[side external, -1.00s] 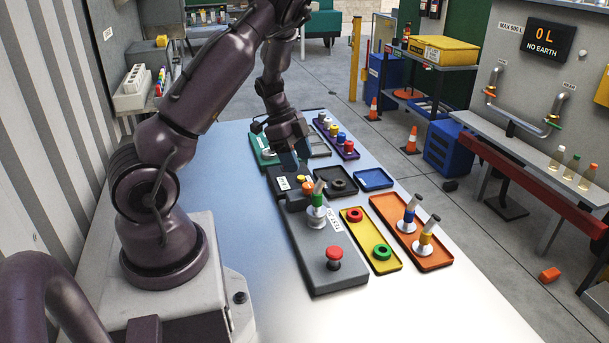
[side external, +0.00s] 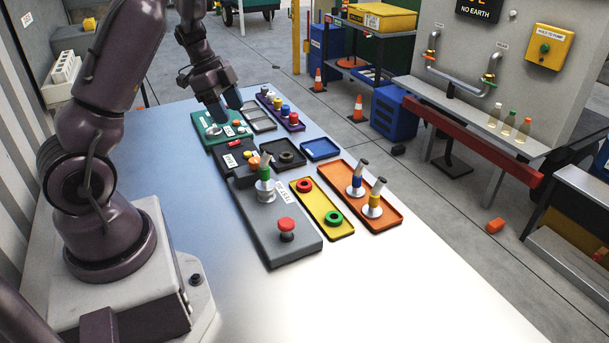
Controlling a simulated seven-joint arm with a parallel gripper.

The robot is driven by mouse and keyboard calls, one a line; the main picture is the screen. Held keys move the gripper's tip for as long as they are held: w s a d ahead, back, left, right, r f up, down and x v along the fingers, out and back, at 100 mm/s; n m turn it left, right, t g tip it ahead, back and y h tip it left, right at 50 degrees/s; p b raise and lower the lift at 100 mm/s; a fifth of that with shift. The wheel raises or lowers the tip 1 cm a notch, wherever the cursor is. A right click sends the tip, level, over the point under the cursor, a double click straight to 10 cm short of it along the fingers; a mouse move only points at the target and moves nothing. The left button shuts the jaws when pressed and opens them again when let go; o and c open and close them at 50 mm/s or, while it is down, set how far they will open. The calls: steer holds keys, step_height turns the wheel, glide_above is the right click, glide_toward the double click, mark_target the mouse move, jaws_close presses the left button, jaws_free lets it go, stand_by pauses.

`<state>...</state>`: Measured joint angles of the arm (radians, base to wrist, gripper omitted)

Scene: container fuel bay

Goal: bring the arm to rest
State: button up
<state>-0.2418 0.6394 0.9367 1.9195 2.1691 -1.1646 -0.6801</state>
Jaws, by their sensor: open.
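My gripper (side external: 226,112) is at the far end of the table, pointing down with its fingers apart and nothing seen between them. It hangs over or just in front of the green tray (side external: 206,143); the exact height above it cannot be told. A grey box (side external: 283,247) with a red button (side external: 286,226) stands nearer the camera, and a nozzle with a green band (side external: 264,177) stands upright on it.
A yellow tray (side external: 339,231) holds a red and a green ring. An orange tray (side external: 391,216) holds two upright nozzles. A blue tray (side external: 321,149), a black tray (side external: 270,153) and a purple tray (side external: 296,126) with several coloured pieces lie behind. The table's near end (side external: 380,300) is clear.

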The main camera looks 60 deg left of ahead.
steer(key=w+a+r+n+t+y, duration=0.3)
steer(key=w+a+r+n+y, duration=0.25)
steer(key=y, duration=0.35)
steer(key=s+d+r+n+h, duration=0.1)
steer(key=s+d+r+h, duration=0.1)
steer(key=d, duration=0.9)
steer(key=s+d+r+n+h, duration=0.1)
steer(key=s+d+r, duration=0.3)
steer(key=d, duration=0.7)
steer(key=s+d+r+n+h, duration=0.1)
steer(key=s+d+r+h, duration=0.2)
steer(key=s+d, duration=0.3)
steer(key=d+r, duration=0.1)
steer(key=d, duration=0.4)
steer(key=shift+d+n+g, duration=0.15)
steer(key=shift+n+g, duration=0.15)
steer(key=shift+n, duration=0.05)
